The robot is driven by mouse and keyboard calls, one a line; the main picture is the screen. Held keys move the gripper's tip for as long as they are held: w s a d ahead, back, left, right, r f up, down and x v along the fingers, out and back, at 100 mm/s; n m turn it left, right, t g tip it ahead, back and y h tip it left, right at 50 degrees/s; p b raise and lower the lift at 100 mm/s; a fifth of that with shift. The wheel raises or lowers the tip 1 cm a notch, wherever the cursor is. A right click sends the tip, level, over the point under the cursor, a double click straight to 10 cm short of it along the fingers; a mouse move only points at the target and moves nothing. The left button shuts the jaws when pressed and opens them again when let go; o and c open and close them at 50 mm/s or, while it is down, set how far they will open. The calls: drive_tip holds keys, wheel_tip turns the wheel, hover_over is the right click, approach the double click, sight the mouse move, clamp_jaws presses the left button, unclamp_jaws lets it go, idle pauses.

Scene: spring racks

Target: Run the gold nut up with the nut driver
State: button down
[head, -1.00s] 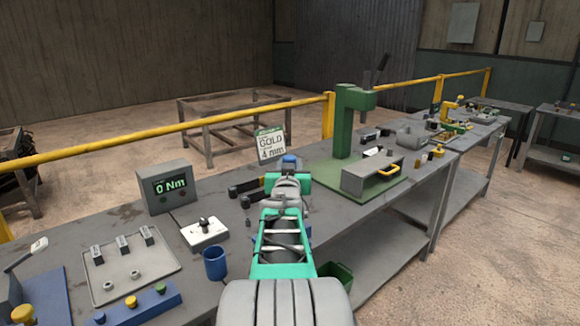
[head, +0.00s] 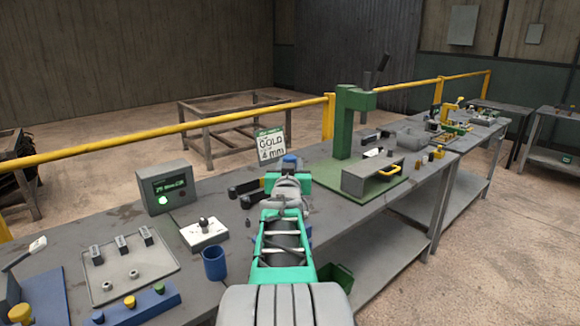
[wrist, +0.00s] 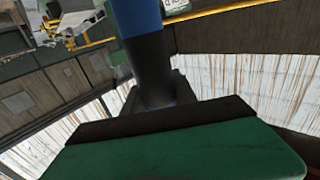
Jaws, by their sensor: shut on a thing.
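The nut driver shows in the wrist view as a blue upper part (wrist: 137,16) with a dark shaft (wrist: 150,65) below it. My gripper (wrist: 152,100) is shut on it, with a green, dark-edged part of the gripper across the bottom of the view. In the head view my own arm hides the grip, and a blue tip (head: 290,160) shows just past my wrist. I cannot make out the gold nut or the driver's lower end. A sign (head: 270,147) behind reads GOLD and 4 mm. The torque display (head: 167,188) shows lit green text, too blurred to read surely, and a bright green light.
A green press (head: 346,125) and a grey box with a yellow handle (head: 373,178) stand to the right. A white block (head: 204,233), a blue cup (head: 214,264) and a parts tray (head: 130,262) are at left. A yellow rail (head: 160,137) runs behind the bench.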

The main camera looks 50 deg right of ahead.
wheel_tip(320, 180, up, 7)
drive_tip(key=p, duration=0.1)
drive_tip(key=shift+p, duration=0.4)
idle(1.1)
